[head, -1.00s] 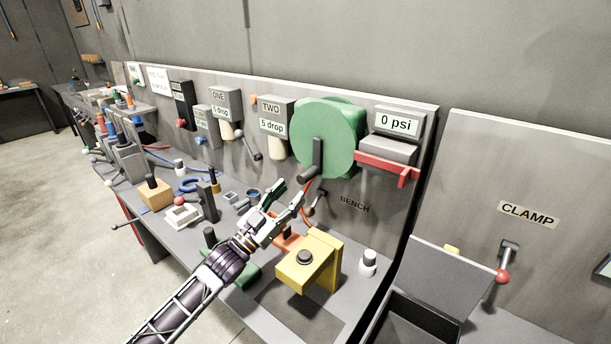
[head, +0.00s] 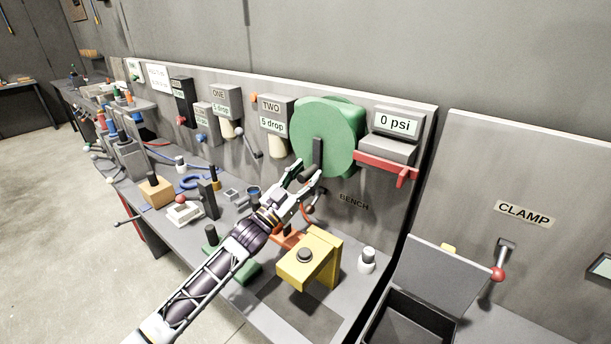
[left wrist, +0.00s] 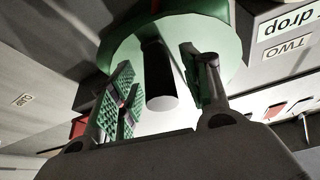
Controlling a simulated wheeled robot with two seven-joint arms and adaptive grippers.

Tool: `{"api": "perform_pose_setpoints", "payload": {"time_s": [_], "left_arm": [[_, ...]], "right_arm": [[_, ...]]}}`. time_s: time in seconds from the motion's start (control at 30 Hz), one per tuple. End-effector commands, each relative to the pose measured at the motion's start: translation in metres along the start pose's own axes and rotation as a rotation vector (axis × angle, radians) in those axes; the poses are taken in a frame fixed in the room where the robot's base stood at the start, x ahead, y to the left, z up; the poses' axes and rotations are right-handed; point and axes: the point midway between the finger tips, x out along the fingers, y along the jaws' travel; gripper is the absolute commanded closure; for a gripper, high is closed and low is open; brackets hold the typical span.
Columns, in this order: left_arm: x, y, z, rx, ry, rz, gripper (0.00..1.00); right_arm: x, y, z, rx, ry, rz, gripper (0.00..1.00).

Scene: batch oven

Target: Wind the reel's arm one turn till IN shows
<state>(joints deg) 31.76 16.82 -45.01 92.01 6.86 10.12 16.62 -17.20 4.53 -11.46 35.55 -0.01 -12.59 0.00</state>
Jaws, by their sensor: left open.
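The green reel (head: 325,130) is mounted on the upright grey panel in the head view. Its dark arm (head: 318,152) hangs down from the hub, with a dark handle at its lower end. My left gripper (head: 304,178) is open, with its fingertips at the handle. In the left wrist view the round end of the handle (left wrist: 162,103) sits between the open green-padded fingers (left wrist: 160,85), with the reel (left wrist: 120,45) behind. I cannot tell whether a finger touches it. No IN marking is visible on the reel. My right gripper is not in view.
A gauge reading 0 psi (head: 394,122) and a red bracket (head: 385,166) are right of the reel. Dispenser TWO (head: 273,117) is close on the left.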

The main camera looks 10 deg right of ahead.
Motion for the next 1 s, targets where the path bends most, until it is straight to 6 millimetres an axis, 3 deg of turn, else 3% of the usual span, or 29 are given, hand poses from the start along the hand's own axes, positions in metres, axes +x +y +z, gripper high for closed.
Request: {"api": "perform_pose_setpoints", "payload": {"time_s": [0.17,0.5,1.0], "left_arm": [[-0.0001,0.0001,0.0,0.0,0.0,0.0,0.55],[-0.0002,0.0001,0.0,0.0,0.0,0.0,0.99],[-0.0003,-0.0029,0.0003,0.032,0.0,0.013,1.0]], "right_arm": [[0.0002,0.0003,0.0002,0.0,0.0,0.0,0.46],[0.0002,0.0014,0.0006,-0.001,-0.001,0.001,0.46],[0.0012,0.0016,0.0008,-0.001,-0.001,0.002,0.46]]}}
